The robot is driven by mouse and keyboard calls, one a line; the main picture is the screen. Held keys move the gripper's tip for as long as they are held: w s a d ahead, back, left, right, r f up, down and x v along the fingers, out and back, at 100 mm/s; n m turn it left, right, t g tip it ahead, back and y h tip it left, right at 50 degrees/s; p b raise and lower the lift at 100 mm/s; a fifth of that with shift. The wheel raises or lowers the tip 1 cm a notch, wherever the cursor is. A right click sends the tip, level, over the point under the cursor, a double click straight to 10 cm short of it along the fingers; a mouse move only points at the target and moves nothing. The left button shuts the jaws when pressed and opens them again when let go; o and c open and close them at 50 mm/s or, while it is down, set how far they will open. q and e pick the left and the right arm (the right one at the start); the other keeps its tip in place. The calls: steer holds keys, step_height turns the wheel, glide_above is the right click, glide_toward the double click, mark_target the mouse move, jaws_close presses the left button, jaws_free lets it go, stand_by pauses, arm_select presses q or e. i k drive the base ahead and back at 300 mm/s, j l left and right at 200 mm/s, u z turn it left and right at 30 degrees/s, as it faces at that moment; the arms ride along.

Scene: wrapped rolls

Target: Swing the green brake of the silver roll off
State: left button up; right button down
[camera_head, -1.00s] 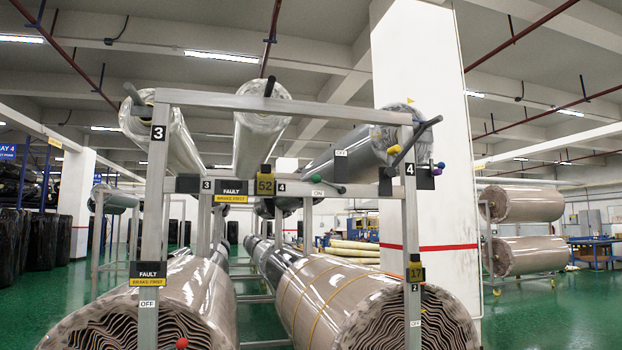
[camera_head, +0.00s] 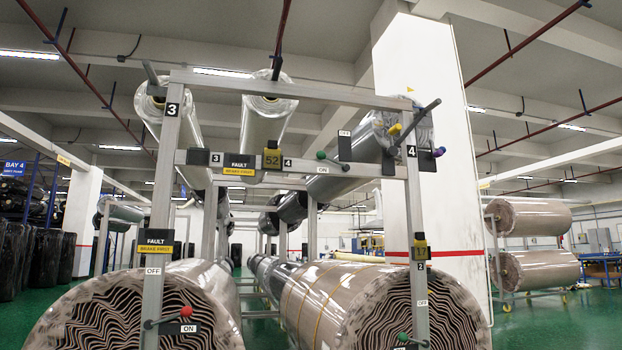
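A grey-silver wrapped roll (camera_head: 352,152) lies at the upper right of the rack, behind the post marked 4. A brake lever with a green knob (camera_head: 321,155) is on the crossbar below it, knob pointing left, just above an ON label (camera_head: 323,169). An OFF label (camera_head: 344,133) sits higher, near the lever's right end. A second green knob (camera_head: 403,337) shows at the lower right, in front of a brown-ended roll (camera_head: 385,305); its lever is partly cut off by the frame. Neither of my grippers is in view.
The grey rack frame (camera_head: 290,87) stands close in front. A red-knobbed lever (camera_head: 186,311) is at lower left by an ON label. A crank handle (camera_head: 418,121) sticks out at upper right. A white pillar (camera_head: 440,200) stands behind. Green floor shows at the right.

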mark_target(320, 154)
steer(key=i+l+u, duration=0.1)
steer(key=i+u, duration=0.15)
steer(key=u, duration=0.25)
steer(key=i+l+u, duration=0.2)
steer(key=u, duration=0.25)
